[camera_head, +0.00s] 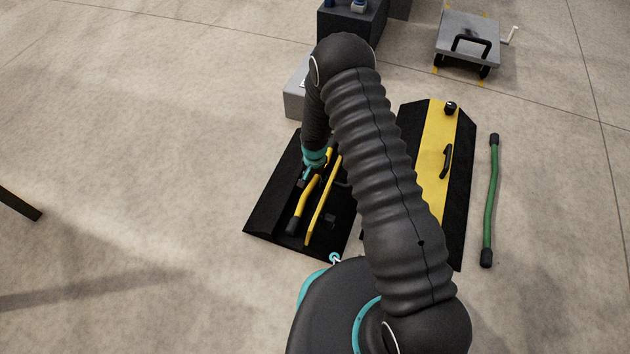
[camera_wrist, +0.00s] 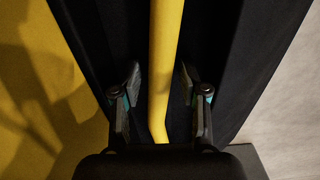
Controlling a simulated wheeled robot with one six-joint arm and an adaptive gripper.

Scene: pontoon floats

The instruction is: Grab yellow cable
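The yellow cable (camera_head: 304,203) lies lengthwise in a black open cable ramp (camera_head: 270,212), with a black end at the near side. Its far part is partly hidden by my gripper and arm. My gripper (camera_head: 309,174) is low over the ramp, at the cable's far part. In the wrist view, the yellow cable (camera_wrist: 165,45) runs between the two fingers of my gripper (camera_wrist: 160,80). The fingers are open, one on each side, with a gap showing between each and the cable. The cable bends slightly near the palm.
A yellow strip or panel (camera_head: 323,205) stands right of the cable in the ramp. A black and yellow ramp (camera_head: 436,150) with a handle lies to the right, then a green cable (camera_head: 491,200). A grey box (camera_head: 296,98) sits behind. The floor at left is mostly clear.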

